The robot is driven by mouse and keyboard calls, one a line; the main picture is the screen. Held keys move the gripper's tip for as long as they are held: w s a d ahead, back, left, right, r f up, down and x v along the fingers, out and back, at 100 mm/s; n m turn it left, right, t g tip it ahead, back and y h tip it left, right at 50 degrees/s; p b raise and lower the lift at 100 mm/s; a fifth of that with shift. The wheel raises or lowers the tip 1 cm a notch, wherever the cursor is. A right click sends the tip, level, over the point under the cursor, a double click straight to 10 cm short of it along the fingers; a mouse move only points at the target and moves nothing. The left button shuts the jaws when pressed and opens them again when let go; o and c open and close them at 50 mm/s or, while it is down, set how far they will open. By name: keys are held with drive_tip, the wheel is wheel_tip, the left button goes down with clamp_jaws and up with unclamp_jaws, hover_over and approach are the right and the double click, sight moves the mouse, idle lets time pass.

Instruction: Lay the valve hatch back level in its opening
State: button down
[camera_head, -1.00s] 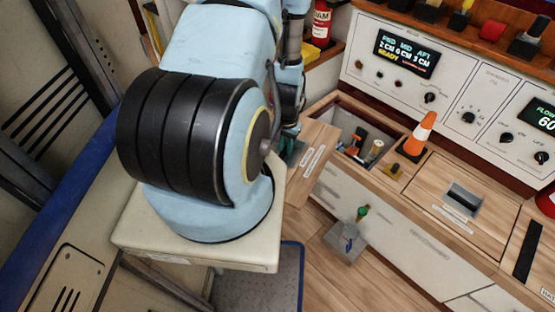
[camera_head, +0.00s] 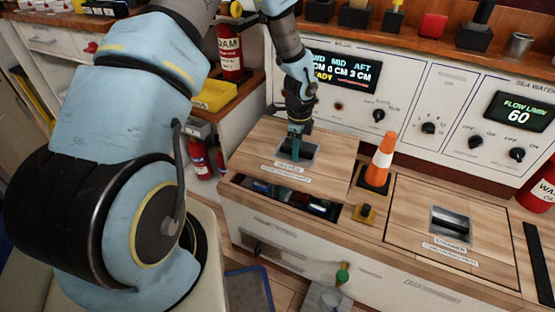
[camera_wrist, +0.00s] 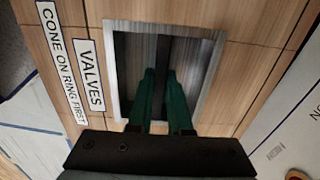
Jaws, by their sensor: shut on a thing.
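The valve hatch (camera_head: 333,153) is a wooden panel with a recessed metal pull and a label. In the head view it lies over the back of its opening (camera_head: 285,208), and its near edge seems raised. The front strip of the opening is uncovered and shows dark contents. My gripper (camera_head: 296,133) reaches down into the recess and is shut on the pull bar. In the wrist view the green fingers of my gripper (camera_wrist: 163,78) straddle the dark bar. The hatch (camera_wrist: 250,65) there carries labels "VALVES" and "CONE ON RING FIRST".
An orange and white cone (camera_head: 381,158) stands on a black base right of the hatch. The strainer hatch (camera_head: 415,222) lies level further right. The control panel (camera_head: 430,85) rises behind.

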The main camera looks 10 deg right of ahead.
drive_tip(key=shift+w+d+r+m, duration=0.1)
drive_tip(key=shift+w+d+m, duration=0.35)
drive_tip(key=shift+d+m, duration=0.1)
drive_tip(key=shift+r, duration=0.1)
drive_tip(key=shift+f+b, duration=1.55)
drive_tip(key=shift+f, duration=1.4)
drive_tip(key=shift+f, duration=0.35)
drive_tip(key=shift+f+b, duration=0.4)
drive_tip(key=shift+f, duration=0.3)
drive_tip(key=shift+f+b, duration=0.55)
drive_tip(key=shift+f, duration=0.45)
